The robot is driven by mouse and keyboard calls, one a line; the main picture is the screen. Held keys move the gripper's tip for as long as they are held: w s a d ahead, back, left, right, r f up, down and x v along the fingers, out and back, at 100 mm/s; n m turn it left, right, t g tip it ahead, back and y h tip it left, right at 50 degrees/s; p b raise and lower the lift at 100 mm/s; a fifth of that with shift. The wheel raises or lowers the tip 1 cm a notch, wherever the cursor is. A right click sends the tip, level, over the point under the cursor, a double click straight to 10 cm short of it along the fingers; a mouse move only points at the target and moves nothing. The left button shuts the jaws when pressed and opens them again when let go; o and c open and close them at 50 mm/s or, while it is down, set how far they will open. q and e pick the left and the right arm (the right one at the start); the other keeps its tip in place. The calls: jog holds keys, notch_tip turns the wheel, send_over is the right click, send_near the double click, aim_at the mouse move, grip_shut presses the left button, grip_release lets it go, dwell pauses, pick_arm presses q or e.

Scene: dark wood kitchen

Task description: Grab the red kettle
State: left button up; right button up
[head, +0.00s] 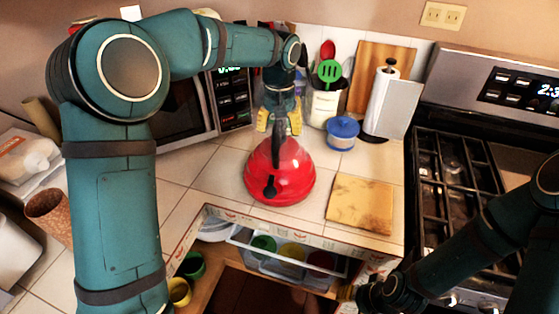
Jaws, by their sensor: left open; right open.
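The red kettle (292,182) stands upright on the tiled counter, its dark handle rising from the top and a black spout end facing the front. My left gripper (279,122) is open just above and behind the kettle. Its yellow-tipped fingers are spread to the left and right of the handle's upper part; I cannot tell whether they touch it. My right gripper (348,294) is low at the bottom edge, in front of the counter and apart from the kettle. It is open, though its fingers are small and partly hidden.
A wooden board (361,204) lies right of the kettle. Behind are a blue-lidded jar (342,133), a utensil crock (323,106) and a paper towel roll (380,100). A microwave (233,102) is at left, a gas stove (453,175) at right. An open drawer (285,268) juts out below the counter.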

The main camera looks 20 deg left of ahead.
pick_arm(q)
jog(key=shift+o, duration=0.2)
grip_shut()
jog(key=shift+w+r, duration=0.1)
jog(key=shift+r, duration=0.05)
dwell(0.3)
jog(key=shift+r, duration=0.1)
